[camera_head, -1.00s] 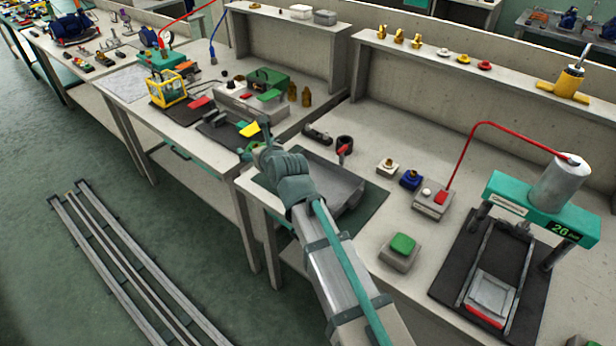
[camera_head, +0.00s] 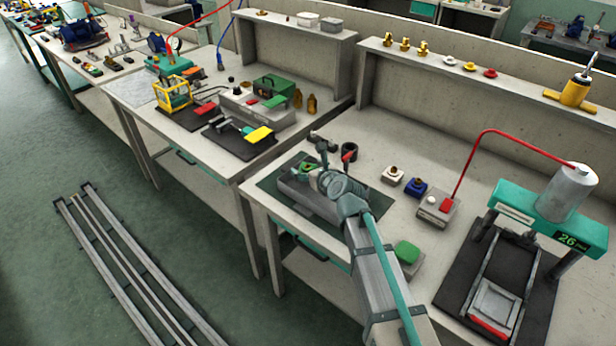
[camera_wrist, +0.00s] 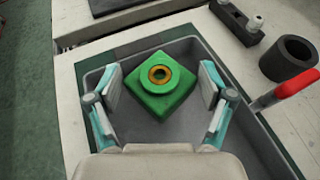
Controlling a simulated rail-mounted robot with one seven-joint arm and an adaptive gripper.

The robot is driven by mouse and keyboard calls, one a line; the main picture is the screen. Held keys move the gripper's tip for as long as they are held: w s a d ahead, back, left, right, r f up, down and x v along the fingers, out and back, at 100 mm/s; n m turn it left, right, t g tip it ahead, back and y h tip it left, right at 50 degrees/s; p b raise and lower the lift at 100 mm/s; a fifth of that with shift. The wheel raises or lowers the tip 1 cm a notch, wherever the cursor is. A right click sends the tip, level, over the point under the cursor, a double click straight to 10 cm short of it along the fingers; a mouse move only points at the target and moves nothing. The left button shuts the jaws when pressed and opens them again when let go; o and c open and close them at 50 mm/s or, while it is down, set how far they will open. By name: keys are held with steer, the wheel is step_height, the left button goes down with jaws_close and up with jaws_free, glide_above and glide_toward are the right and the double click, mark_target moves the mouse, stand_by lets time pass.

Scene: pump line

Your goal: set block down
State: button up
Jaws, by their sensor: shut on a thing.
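The block is green with a round raised collar and a brass ring in its middle. It shows between my fingers in the wrist view (camera_wrist: 167,97) and as a small green patch in the head view (camera_head: 307,168). My gripper (camera_wrist: 163,84) is shut on the block, one finger at each side. In the head view my gripper (camera_head: 312,166) is over the grey tray (camera_head: 300,198). The wrist view shows the tray's rim (camera_wrist: 238,62) around the block. I cannot tell whether the block touches the tray floor.
A black ring (camera_head: 349,151) with a red handle and a dark fitting stand behind the tray. White and blue blocks (camera_head: 415,186) stand to the right. A green-topped block (camera_head: 407,252) is close beside my arm. A press (camera_head: 545,215) stands further right.

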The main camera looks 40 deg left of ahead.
steer(key=shift+f, duration=1.4)
steer(key=shift+f, duration=0.1)
steer(key=o, duration=1.3)
steer(key=shift+c, duration=0.2)
steer(key=v, duration=1.2)
steer(key=shift+b, duration=0.35)
steer(key=shift+s+a, duration=0.1)
